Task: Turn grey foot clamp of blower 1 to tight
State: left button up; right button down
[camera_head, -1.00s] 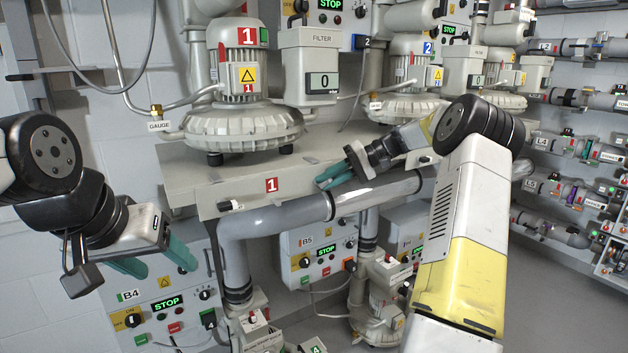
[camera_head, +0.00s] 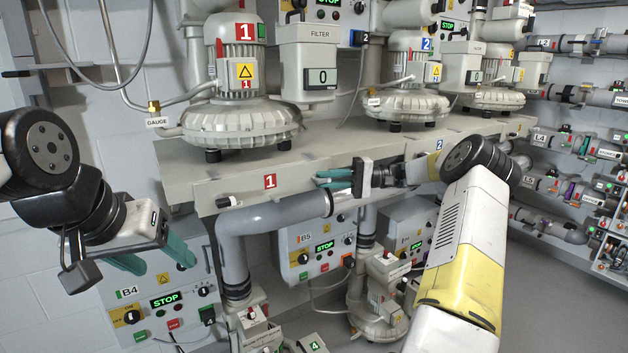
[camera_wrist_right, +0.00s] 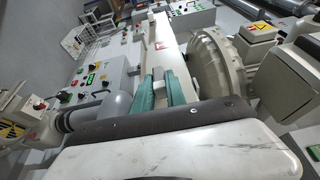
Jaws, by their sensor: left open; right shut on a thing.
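Blower 1 (camera_head: 240,118) is a grey, round-based machine on the shelf, marked with a red 1. My right gripper (camera_head: 334,179) is at the shelf's front face, right of the lower red 1 label, with its teal fingers level and pointing left. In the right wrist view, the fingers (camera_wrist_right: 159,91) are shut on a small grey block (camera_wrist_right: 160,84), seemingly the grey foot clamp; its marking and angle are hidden. A black-and-white handle (camera_head: 229,201) shows on the shelf front at the left. My left gripper (camera_head: 153,257) is open and empty before the B4 panel.
A thick grey pipe (camera_head: 275,215) runs just below the shelf edge (camera_head: 215,190), close under my right gripper. Blower 2 (camera_head: 408,100) stands to the right. Control panels B4 (camera_head: 150,292) and B5 (camera_head: 300,262) are on the wall below.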

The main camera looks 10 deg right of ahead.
dwell(0.3)
jog(key=c, duration=1.4)
grip_release()
jog(key=d, duration=0.8)
jog(key=shift+s, duration=0.15)
jog(key=shift+f, duration=0.1)
